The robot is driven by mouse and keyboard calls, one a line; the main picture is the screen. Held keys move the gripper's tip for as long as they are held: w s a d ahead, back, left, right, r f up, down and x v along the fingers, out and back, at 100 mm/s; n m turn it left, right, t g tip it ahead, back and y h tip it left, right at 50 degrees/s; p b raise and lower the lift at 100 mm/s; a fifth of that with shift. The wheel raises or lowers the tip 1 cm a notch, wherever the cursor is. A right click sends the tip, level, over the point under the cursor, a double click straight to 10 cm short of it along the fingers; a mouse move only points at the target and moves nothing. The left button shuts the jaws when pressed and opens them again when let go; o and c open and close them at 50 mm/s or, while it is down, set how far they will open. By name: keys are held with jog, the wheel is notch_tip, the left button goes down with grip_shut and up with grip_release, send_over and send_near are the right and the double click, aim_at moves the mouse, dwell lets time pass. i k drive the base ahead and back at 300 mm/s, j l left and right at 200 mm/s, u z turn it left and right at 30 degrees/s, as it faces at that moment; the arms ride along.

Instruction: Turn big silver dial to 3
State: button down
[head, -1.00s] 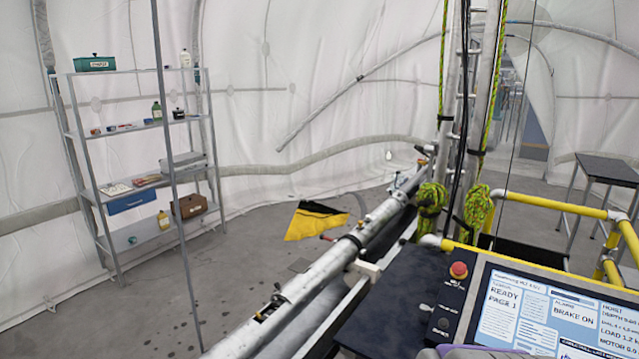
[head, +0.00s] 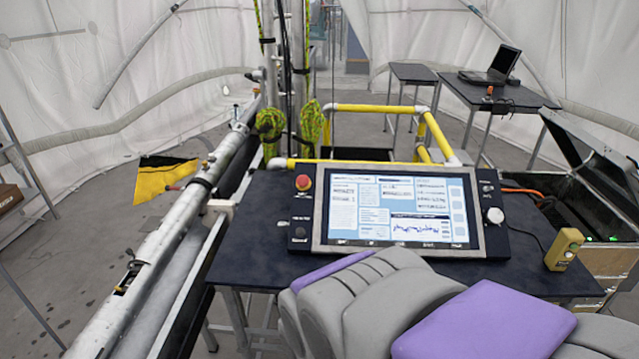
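A control panel (head: 398,209) with a wide lit screen lies on a dark table in the middle of the head view. A round silver-white dial (head: 495,215) sits on the panel's right side strip. Its markings and setting are too small to read. My arm, grey with purple pads, fills the lower middle and right, in front of the table. My gripper is not in view.
A red button (head: 303,182) is on the panel's left strip. A yellow handheld box (head: 564,249) stands right of the panel. Yellow railings (head: 375,108) stand behind. A long metal pole (head: 165,250) runs along the left. A laptop (head: 492,63) sits on a back table.

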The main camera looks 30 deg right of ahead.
aim_at(494, 217)
jog(key=z, duration=2.1)
